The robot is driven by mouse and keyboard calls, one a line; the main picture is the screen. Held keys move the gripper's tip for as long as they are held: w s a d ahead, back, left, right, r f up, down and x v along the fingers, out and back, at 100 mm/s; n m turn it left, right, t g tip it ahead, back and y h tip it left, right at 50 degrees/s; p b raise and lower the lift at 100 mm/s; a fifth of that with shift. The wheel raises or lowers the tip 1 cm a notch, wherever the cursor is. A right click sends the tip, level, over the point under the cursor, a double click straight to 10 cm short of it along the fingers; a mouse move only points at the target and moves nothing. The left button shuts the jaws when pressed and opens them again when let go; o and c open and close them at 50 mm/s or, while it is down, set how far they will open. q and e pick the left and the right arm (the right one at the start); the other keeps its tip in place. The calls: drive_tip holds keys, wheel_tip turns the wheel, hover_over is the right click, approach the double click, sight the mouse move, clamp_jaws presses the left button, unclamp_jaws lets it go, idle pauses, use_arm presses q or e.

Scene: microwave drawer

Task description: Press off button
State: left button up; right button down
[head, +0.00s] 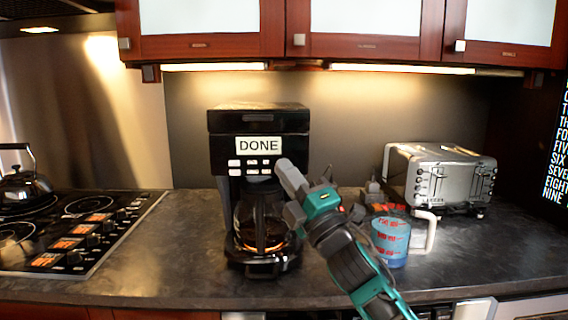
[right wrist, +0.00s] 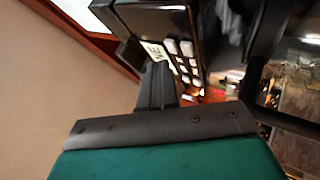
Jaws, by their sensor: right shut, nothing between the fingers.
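The black coffee maker (head: 259,120) stands on the counter, with a white panel reading DONE (head: 258,145) and rows of small white buttons (head: 250,167) below it. Their labels are too small to read, so I cannot tell which is off. Its glass carafe (head: 262,225) holds some brown liquid. My right gripper (head: 284,170) is shut and empty, its tip just right of the buttons in the head view. In the right wrist view, my right gripper (right wrist: 158,80) points at the panel beside the buttons (right wrist: 184,62); contact cannot be told. My left gripper is out of view.
A blue measuring cup (head: 390,240) and a white mug (head: 424,232) stand right of the coffee maker, near my right arm. A silver toaster (head: 440,175) is behind them. A stove (head: 75,232) with a kettle (head: 24,186) is left. Cabinets (head: 205,45) hang above.

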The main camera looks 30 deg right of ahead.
drive_tip(key=shift+w+d, duration=0.15)
drive_tip(key=shift+w, duration=0.15)
drive_tip(key=shift+w+d, duration=0.15)
drive_tip(key=shift+w, duration=0.1)
idle(0.6)
drive_tip(key=shift+s, duration=0.1)
drive_tip(key=shift+s+a, duration=0.35)
drive_tip(key=shift+s, duration=0.15)
drive_tip(key=s+a, duration=0.1)
drive_tip(key=s, duration=0.2)
drive_tip(key=s+a, duration=0.1)
drive_tip(key=shift+s+a+p, duration=0.15)
drive_tip(key=shift+a+p, duration=0.2)
drive_tip(key=shift+p, duration=0.05)
idle(0.8)
